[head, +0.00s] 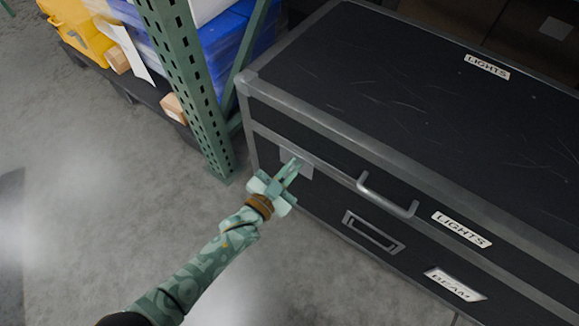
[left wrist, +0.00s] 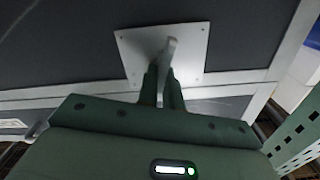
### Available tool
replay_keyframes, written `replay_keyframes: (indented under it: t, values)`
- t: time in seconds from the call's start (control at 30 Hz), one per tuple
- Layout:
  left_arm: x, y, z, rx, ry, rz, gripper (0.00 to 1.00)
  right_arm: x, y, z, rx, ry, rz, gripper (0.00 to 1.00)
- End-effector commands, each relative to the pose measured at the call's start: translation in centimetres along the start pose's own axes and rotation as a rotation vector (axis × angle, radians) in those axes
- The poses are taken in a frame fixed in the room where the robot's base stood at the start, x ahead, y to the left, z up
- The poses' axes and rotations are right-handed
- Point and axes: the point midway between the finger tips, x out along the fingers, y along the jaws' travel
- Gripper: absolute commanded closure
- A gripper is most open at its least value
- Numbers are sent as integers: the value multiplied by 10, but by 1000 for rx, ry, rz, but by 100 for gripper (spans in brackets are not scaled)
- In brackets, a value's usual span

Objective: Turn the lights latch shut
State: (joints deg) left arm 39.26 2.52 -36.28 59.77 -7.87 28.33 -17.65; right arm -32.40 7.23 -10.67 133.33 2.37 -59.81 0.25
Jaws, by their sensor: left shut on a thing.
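The black case with grey metal edges (head: 400,90) has a front label reading LIGHTS (head: 462,229). Near the left end of that front is the latch's square metal plate (head: 306,170), partly hidden by my gripper. In the left wrist view the latch plate (left wrist: 135,50) shows screws at its corners, and a grey turn piece (left wrist: 168,47) stands out from its middle. My left gripper (head: 291,168) is at the latch, its fingers (left wrist: 162,78) closed around the turn piece. The grip hides part of it. My right gripper is in neither view.
A bar handle (head: 388,198) sticks out right of the latch. Below are a recessed pull (head: 373,232) and a BEAM label (head: 454,284). A green perforated rack post (head: 188,85) stands close left of the case. The grey floor (head: 90,170) at left is clear.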

Motion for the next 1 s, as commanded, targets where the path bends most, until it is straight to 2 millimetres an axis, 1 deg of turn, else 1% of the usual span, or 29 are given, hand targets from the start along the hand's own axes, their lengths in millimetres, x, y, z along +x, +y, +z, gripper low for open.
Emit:
replay_keyframes:
  t: [0.23, 0.5, 1.0]
  values:
    - [-1, 5, 2, 231, -2, 1, 100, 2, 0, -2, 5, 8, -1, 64]
    - [-1, 10, 4, 487, -3, 1, 100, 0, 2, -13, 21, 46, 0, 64]
    - [-1, 16, 10, 951, -4, 3, 100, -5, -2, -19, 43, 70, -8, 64]
